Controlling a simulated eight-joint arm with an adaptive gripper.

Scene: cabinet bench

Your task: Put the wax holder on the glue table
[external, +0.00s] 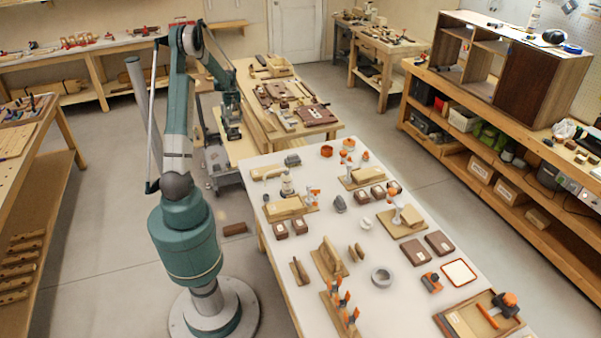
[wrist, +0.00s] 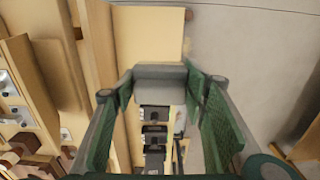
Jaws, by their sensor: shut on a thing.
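The wooden bench carries boards, clamps and brown pieces. A long white-topped table (external: 320,228) stands in front of it. I cannot tell which of these is the glue table.
A shelf unit (external: 480,140) stands at the right, and another workbench (external: 45,190) at the left. Open floor lies left of my arm.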

